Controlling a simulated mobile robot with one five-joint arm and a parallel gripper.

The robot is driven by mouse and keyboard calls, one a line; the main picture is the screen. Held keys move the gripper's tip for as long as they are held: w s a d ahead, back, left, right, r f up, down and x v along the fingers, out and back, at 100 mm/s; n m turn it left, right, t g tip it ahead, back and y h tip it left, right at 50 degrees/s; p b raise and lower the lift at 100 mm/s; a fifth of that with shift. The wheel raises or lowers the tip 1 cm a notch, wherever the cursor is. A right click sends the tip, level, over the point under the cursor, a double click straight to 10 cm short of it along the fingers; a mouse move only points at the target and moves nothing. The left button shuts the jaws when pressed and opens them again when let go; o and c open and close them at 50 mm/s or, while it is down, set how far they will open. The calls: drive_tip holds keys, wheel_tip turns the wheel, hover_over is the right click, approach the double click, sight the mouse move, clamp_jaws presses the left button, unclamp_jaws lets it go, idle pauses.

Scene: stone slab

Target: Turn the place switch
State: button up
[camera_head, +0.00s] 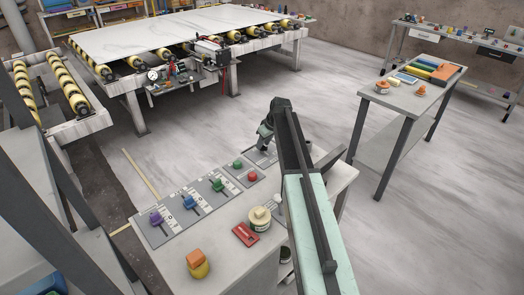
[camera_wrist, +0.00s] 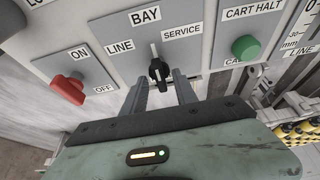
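The black rotary switch (camera_wrist: 158,70) sits on a grey plate (camera_wrist: 128,28) marked BAY, LINE and SERVICE. Its pale pointer (camera_wrist: 154,50) points roughly up the picture, between the LINE and SERVICE labels. My gripper (camera_wrist: 160,82) is open in the wrist view, with one finger on each side of the knob's lower part. Nothing is held; whether a finger touches the knob I cannot tell. In the head view my gripper (camera_head: 264,146) is low over the far end of the control panel, and my arm and gripper hide the switch there.
A red ON/OFF switch (camera_wrist: 68,89) is left of the knob and a green CART HALT button (camera_wrist: 246,48) right. Colored levers such as the purple one (camera_head: 157,218) line the panel. A cream pot (camera_head: 260,218) and an orange-topped item (camera_head: 197,262) stand on the bench.

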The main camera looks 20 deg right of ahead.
drive_tip(key=shift+f, duration=0.1)
clamp_jaws()
drive_tip(key=shift+a, duration=0.2)
drive_tip(key=shift+m, duration=0.3)
drive_tip(key=m+h, duration=0.1)
drive_tip(key=m, duration=0.3)
drive_tip(key=shift+t+h, duration=0.3)
drive_tip(key=shift+h, duration=0.1)
drive_tip(key=shift+a+m+h, duration=0.1)
drive_tip(key=shift+m+h, duration=0.6)
drive_tip(key=shift+m, duration=1.4)
unclamp_jaws()
